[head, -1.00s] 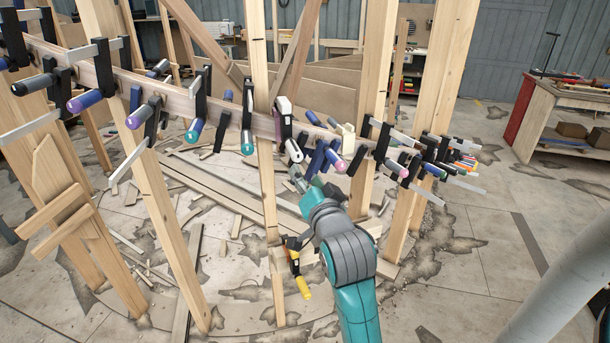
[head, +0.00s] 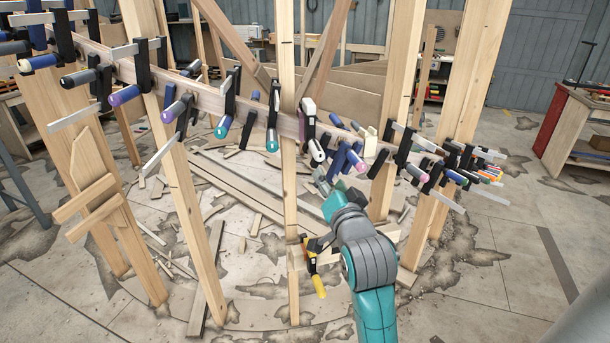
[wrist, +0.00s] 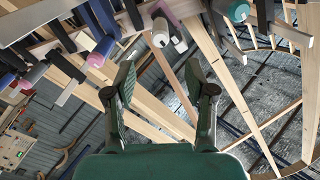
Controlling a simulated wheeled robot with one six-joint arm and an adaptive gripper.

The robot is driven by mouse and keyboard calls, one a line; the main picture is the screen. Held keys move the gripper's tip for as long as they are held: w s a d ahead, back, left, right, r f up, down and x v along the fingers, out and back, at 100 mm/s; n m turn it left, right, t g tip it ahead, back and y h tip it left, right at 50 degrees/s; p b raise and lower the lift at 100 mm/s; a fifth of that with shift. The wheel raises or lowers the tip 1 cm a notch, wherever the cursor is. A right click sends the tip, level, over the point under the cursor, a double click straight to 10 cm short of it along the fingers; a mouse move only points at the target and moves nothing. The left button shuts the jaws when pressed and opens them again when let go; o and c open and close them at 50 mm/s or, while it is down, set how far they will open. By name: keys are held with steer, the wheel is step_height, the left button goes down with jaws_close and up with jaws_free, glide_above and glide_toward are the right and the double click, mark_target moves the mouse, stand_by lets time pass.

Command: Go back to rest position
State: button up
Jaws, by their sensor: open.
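My gripper (wrist: 162,92) is open and empty in the wrist view, its two dark fingers spread apart below the row of clamps. In the head view my teal and grey arm reaches up from the bottom, and its end lies close under the clamped stringer, where the fingers are hard to make out. The curved wooden stringer (head: 190,92) runs across the head view. That handle also shows in the wrist view (wrist: 161,33).
Upright wooden posts (head: 288,200) stand close to my arm on both sides. A yellow-handled clamp (head: 318,284) sits low on the middle post. Planks and scraps (head: 240,185) litter the floor behind. A red-sided bench (head: 560,130) stands at the right. Floor at lower right is open.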

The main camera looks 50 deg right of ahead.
steer(key=s+a+f+n+y, duration=0.3)
steer(key=s+a+f+n, duration=0.15)
steer(key=a+f, duration=0.5)
steer(key=s+a+f+n+y, duration=0.3)
steer(key=s+a+f, duration=0.2)
steer(key=a+f, duration=0.45)
steer(key=s+a+f+n+y, duration=0.1)
steer(key=s+a+f+n, duration=0.1)
steer(key=s, duration=0.6)
steer(key=s+a+f+n+y, duration=0.2)
steer(key=s+a, duration=0.2)
steer(key=s, duration=0.4)
steer(key=s+a+f+n+y, duration=0.1)
steer(key=s+a+f+n, duration=0.2)
steer(key=s, duration=0.5)
steer(key=shift+s, duration=0.2)
